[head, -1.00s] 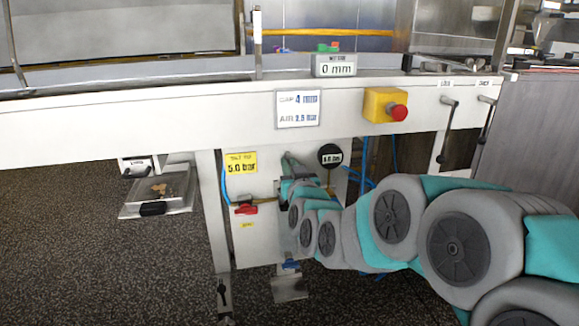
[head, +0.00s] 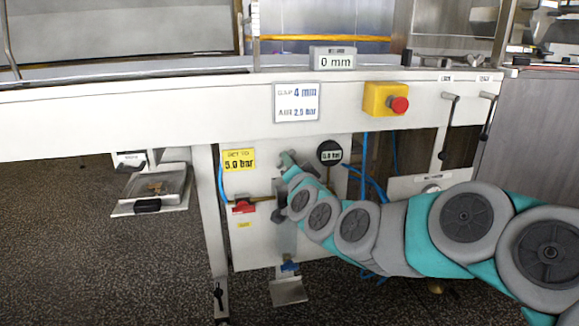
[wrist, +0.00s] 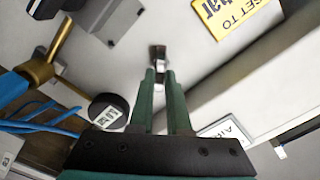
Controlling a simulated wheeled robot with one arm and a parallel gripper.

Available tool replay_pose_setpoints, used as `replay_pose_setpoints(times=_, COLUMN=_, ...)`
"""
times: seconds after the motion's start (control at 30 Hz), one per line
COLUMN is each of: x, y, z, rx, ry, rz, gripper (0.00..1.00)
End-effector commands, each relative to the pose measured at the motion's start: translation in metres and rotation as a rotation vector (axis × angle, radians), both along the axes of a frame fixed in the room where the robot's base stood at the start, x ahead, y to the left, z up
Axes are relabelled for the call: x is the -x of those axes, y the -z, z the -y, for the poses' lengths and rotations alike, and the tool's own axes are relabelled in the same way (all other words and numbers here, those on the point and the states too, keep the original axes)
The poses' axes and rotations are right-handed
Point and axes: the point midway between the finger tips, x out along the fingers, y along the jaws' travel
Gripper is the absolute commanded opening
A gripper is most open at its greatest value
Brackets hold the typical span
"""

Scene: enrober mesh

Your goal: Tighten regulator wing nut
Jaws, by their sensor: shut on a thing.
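My gripper (wrist: 160,75) has its two green fingers closed on a small, pale metal piece (wrist: 160,72), which I take to be the regulator wing nut. A dark brown block (wrist: 157,52) shows just past the fingertips, against the white panel. In the head view my gripper (head: 285,158) reaches the white panel (head: 252,252), between the yellow "SET TO 5.0 bar" label (head: 239,160) and the round black gauge (head: 330,152). The nut is too small to make out there. The gauge also shows in the wrist view (wrist: 105,112); its figure is too small to read surely.
A red-handled valve (head: 243,207) is left of my arm, and a blue fitting (head: 290,267) is below it. Blue hoses (head: 372,188) run right of the gauge. The yellow box with the red button (head: 386,99) and the white beam (head: 190,118) are above.

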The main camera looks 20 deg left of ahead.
Motion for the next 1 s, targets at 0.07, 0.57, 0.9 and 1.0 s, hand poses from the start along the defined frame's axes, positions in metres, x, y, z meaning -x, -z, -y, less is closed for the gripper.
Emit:
replay_pose_setpoints(times=0.07, x=0.0004, y=0.0029, z=-0.0002, rx=-0.065, ry=-0.001, rz=-0.043, gripper=0.0)
replay_pose_setpoints(times=0.57, x=-0.0003, y=0.0044, z=0.0007, rx=-0.441, ry=-0.001, rz=-0.273, gripper=0.0)
replay_pose_setpoints(times=0.9, x=-0.0004, y=0.0066, z=0.0006, rx=-0.586, ry=0.0, rz=-0.365, gripper=0.0)
replay_pose_setpoints(times=1.0, x=-0.0004, y=0.0067, z=0.0007, rx=-0.606, ry=0.0, rz=-0.377, gripper=0.0)
